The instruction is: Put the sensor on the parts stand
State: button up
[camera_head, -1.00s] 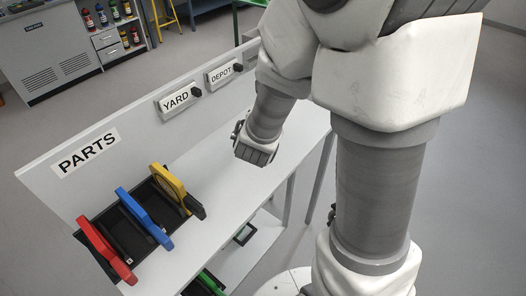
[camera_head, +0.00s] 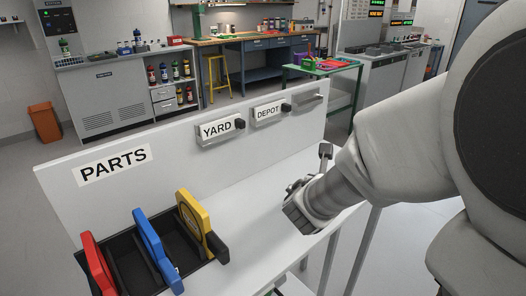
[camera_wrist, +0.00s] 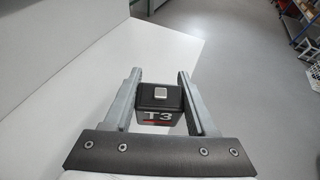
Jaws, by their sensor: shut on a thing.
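A small black box marked T3, apparently the sensor (camera_wrist: 160,105), shows in the wrist view with a silver square on top. My gripper (camera_wrist: 159,76) is shut on it, one finger on each side. In the head view my gripper (camera_head: 303,208) is over the right part of the white tabletop, and the sensor cannot be made out there. The parts stand (camera_head: 245,222) is a white table with a back panel bearing a PARTS sign (camera_head: 114,165).
A black rack (camera_head: 128,262) with red, blue and yellow upright pieces fills the left of the tabletop. YARD (camera_head: 217,130) and DEPOT (camera_head: 268,111) plates are on the back panel. The tabletop right of the rack looks clear. Benches stand beyond.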

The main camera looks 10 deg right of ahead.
jog(key=w+a+f+b, duration=0.1)
jog(key=w+a+f, duration=0.5)
jog(key=w+a, duration=0.1)
jog(key=shift+w+a+f+b, duration=0.1)
jog(key=shift+w+f+b, duration=0.1)
jog(key=shift+b, duration=0.15)
jog(key=shift+f+b, duration=0.75)
jog(key=shift+f, duration=1.15)
jog(key=shift+f, duration=0.15)
jog(key=o, duration=1.4)
